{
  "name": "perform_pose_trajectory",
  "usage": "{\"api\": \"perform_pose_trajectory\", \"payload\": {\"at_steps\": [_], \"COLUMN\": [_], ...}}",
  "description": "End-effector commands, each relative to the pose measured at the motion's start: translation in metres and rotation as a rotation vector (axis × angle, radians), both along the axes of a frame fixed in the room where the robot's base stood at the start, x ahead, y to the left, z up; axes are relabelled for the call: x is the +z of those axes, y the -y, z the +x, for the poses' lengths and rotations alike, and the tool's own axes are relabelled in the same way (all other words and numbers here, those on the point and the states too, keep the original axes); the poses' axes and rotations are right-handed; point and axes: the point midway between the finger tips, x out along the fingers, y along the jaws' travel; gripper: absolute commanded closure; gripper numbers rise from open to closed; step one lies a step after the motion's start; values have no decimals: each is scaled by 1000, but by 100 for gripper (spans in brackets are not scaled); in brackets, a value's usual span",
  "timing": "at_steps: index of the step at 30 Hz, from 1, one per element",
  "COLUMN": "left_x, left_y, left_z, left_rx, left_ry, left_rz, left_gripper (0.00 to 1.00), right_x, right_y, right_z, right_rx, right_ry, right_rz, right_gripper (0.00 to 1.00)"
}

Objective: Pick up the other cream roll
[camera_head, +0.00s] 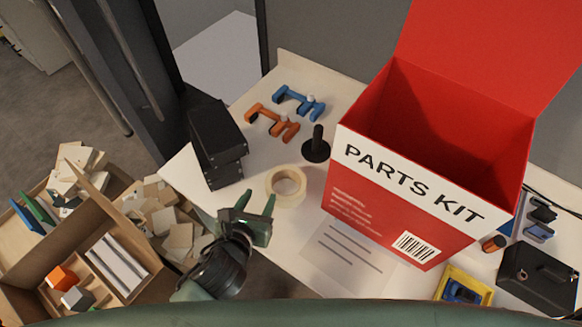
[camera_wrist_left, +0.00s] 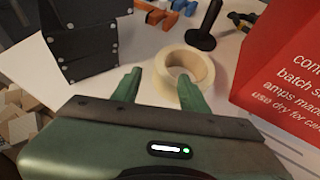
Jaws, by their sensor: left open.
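A cream roll (camera_head: 287,184), like a roll of tape with an open centre, lies flat on the white table beside the red box. It also shows in the left wrist view (camera_wrist_left: 206,68), just beyond and between the fingertips. My left gripper (camera_head: 256,202) is open and empty at the near left side of the roll. In the left wrist view its two green fingers (camera_wrist_left: 160,84) point toward the roll, and the right finger overlaps the roll's near edge. I cannot tell whether it touches. I see no second cream roll. My right gripper is not in view.
A red PARTS KIT box (camera_head: 367,211) stands open right of the roll. Black boxes (camera_head: 215,142) are stacked to its left. A black upright post (camera_head: 317,146), orange clamp (camera_head: 272,122) and blue clamp (camera_head: 299,101) lie behind. A printed sheet (camera_head: 345,255) lies in front.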

Motion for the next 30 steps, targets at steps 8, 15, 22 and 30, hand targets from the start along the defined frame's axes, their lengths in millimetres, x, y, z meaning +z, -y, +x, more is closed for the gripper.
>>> {"api": "perform_pose_trajectory", "payload": {"at_steps": [8,15,22,30], "left_x": [-8,-24,-36,-37], "left_y": [5,12,17,17], "left_z": [17,45,65,66], "left_rx": [-4,-3,-5,-5], "left_ry": [4,4,4,3], "left_rz": [6,3,3,5], "left_gripper": [56,56,56,67], "right_x": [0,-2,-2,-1], "right_y": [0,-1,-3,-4], "right_z": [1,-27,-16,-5], "right_rx": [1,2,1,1], "right_ry": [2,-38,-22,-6], "right_rz": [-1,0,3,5], "right_gripper": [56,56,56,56]}}
